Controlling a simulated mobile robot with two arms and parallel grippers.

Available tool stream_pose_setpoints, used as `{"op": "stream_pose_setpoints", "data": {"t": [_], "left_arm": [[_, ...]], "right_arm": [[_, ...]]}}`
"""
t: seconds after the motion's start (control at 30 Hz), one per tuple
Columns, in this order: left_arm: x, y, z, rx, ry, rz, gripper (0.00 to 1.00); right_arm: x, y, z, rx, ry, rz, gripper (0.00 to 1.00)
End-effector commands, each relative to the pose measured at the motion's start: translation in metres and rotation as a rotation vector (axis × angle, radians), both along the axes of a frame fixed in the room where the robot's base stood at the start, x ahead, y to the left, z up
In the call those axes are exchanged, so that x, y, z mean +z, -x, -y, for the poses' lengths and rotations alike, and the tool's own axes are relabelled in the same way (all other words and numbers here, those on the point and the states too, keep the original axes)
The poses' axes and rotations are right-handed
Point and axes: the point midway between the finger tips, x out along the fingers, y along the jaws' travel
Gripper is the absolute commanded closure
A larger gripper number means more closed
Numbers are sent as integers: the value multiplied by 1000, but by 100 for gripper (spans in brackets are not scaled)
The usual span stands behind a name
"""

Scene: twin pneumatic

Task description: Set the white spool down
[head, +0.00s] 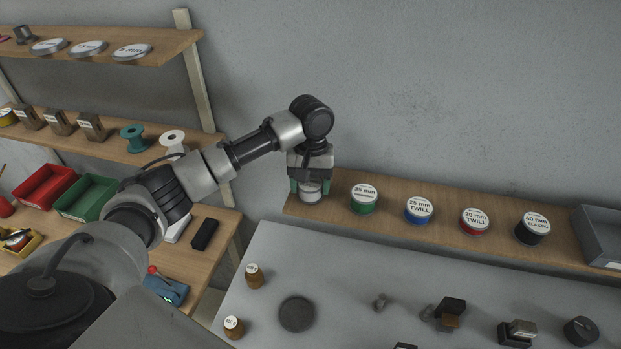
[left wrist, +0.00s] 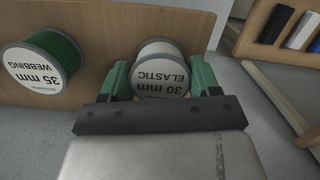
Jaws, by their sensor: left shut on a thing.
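The white spool (head: 311,192) is at the left end of the wooden wall shelf (head: 390,193), left of the green spool (head: 364,199). My left gripper (head: 310,186) is above it, pointing down, shut on it. In the left wrist view the white spool (left wrist: 161,72) has a label reading 30 mm ELASTIC and sits between the green fingers of my left gripper (left wrist: 161,80). The spool looks upright at the shelf surface, but I cannot tell whether its base touches the wood. My right gripper is not in view.
Blue (head: 419,210), red (head: 474,221) and black (head: 532,229) spools stand farther right on the shelf, then a grey bin (head: 601,236). A grey table (head: 350,262) below holds small weights and brown jars. Wooden shelves (head: 105,147) with other spools and bins are at left.

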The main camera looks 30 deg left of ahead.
Motion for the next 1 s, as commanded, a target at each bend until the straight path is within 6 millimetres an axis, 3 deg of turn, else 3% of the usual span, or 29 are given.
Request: {"op": "stream_pose_setpoints", "data": {"t": [0.37, 0.4, 0.53, 0.83, 1.0], "left_arm": [[-5, 0, 0, 0, 0, 1, 65], [-5, 0, 0, -1, 1, 1, 33], [-5, 0, 0, 0, 0, 1, 14], [-3, 0, 0, 0, 0, 1, 12], [12, -3, 0, 0, 1, 5, 12]], "right_arm": [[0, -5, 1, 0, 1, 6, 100], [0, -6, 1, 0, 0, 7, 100], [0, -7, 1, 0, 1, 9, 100], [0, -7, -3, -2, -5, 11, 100], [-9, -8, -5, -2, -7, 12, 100]]}}
